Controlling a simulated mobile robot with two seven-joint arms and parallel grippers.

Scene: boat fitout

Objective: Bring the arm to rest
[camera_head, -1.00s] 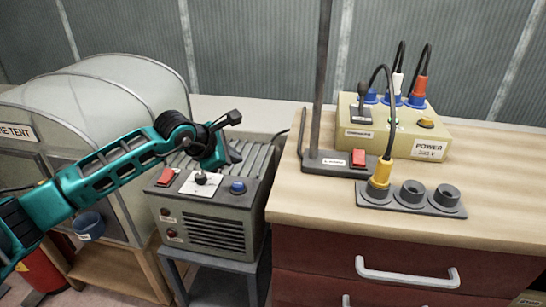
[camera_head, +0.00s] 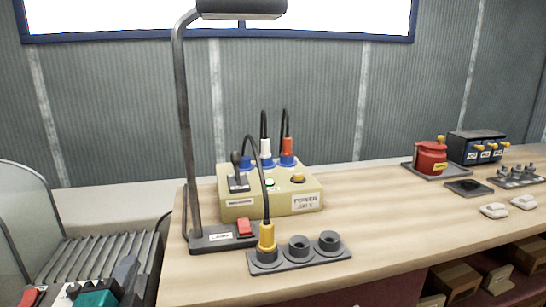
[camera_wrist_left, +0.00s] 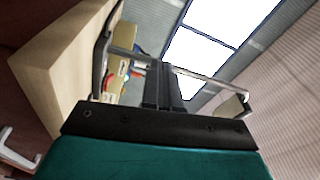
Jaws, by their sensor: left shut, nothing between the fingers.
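My left gripper (camera_head: 126,268) shows only in part at the bottom left of the head view, above the grey ribbed machine. Its teal wrist is cut off by the lower edge. In the left wrist view the two dark fingers (camera_wrist_left: 164,86) are together with nothing between them. My right gripper is in neither view.
A wooden counter (camera_head: 370,235) runs right from the grey machine (camera_head: 125,248). On it stand a lamp (camera_head: 184,130), a yellow power box (camera_head: 268,205) with plugs, and a socket strip (camera_head: 300,252) holding a yellow plug. A red pot (camera_head: 431,158) stands farther right.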

